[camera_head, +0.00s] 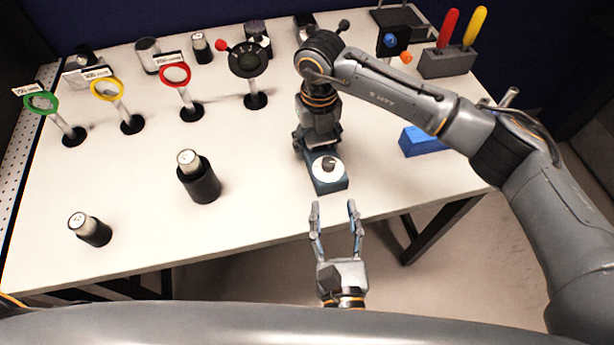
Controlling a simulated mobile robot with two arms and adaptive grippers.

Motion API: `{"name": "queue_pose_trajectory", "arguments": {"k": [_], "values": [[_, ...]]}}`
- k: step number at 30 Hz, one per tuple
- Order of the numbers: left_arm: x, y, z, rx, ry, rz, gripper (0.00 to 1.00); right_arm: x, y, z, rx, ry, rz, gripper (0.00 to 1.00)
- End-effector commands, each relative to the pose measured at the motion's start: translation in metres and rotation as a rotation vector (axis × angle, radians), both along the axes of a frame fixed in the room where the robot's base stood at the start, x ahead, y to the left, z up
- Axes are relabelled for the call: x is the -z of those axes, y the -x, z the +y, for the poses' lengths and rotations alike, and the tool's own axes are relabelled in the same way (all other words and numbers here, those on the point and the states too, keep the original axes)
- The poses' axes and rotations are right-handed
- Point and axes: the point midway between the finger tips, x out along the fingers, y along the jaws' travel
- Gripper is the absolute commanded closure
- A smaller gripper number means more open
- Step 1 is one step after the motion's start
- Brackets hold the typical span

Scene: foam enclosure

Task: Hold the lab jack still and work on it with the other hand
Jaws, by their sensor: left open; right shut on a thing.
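The lab jack (333,186) appears to be the low blue body near the table's front edge, with a black knob on a round white dial at its near end. My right gripper (309,147) reaches down over its far end and is shut on it; the exact finger contact is hard to see behind the arm. My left gripper (335,209) is open and empty, just in front of the table edge, with its fingers pointing towards the dial and apart from it.
Green (41,104), yellow (107,90) and red (175,75) rings on stands rise at the left. Dark cylinders (200,180) (90,230) stand front left. A blue block (421,141) lies right, below my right arm. A rack (447,63) holds red and yellow handles.

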Motion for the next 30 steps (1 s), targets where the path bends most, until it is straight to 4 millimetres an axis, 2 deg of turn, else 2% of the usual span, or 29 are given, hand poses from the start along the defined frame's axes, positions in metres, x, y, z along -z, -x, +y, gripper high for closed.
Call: {"name": "queue_pose_trajectory", "arguments": {"k": [2,6,14,23,30], "values": [[0.000,0.016,-0.001,0.002,-0.006,0.001,0.52,0.000,0.000,0.000,-0.001,0.000,0.001,1.00],[-0.023,0.002,0.020,-0.032,-0.329,-0.112,0.52,0.000,0.000,0.000,-0.001,0.000,0.001,1.00],[-0.061,-0.006,0.043,-0.148,-0.908,-0.283,0.52,0.000,0.000,0.000,0.000,0.000,0.000,1.00],[-0.096,-0.005,0.054,-0.386,-1.568,-0.450,0.52,0.000,0.000,0.000,0.000,0.000,0.001,1.00],[-0.114,-0.001,0.053,-0.669,-2.073,-0.557,0.52,0.000,0.000,0.000,0.000,0.000,0.001,1.00]]}}
